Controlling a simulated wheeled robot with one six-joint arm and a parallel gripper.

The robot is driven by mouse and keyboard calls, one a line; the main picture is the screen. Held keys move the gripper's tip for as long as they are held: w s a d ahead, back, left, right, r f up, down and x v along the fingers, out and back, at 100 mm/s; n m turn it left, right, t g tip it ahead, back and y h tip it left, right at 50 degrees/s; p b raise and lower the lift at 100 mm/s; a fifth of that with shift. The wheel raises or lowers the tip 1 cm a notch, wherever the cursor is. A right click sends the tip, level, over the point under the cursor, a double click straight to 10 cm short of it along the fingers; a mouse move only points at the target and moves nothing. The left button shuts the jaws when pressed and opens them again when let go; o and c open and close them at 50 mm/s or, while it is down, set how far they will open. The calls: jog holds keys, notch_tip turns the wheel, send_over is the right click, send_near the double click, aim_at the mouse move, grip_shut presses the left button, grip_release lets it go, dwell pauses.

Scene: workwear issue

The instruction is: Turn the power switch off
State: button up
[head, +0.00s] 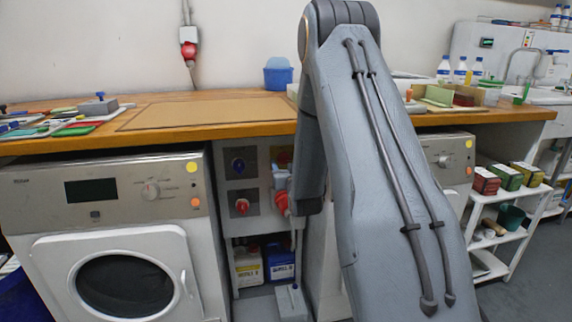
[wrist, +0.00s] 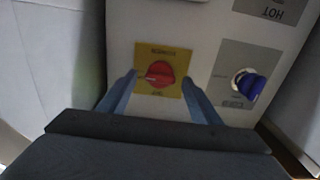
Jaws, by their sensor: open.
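The power switch, a red rotary knob (wrist: 160,74) on a yellow plate (wrist: 144,53), shows in the wrist view on a pale panel. The plate's lettering is too blurred to read. The knob's grip lies roughly sideways. My gripper (wrist: 159,83) is open, with one blue-grey finger on each side of the knob. I cannot tell whether either finger touches it.
In the wrist view a blue knob (wrist: 252,87) sits to the right, below an upside-down HOT label (wrist: 272,13). In the head view the panel (head: 262,226) stands between two washing machines, with a red knob (head: 242,206) and containers (head: 248,266) below. A wooden worktop (head: 220,117) overhangs it.

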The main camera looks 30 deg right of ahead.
jog(key=shift+c, duration=0.2)
jog(key=c, duration=1)
jog(key=shift+n, duration=0.3)
jog(key=n, duration=0.3)
jog(key=shift+n, duration=0.3)
jog(key=n, duration=0.4)
jog(key=shift+n, duration=0.3)
jog(key=n, duration=0.4)
jog(key=shift+a+p, duration=0.1)
jog(key=shift+p, duration=0.2)
jog(key=n, duration=0.5)
jog(key=shift+f, duration=0.15)
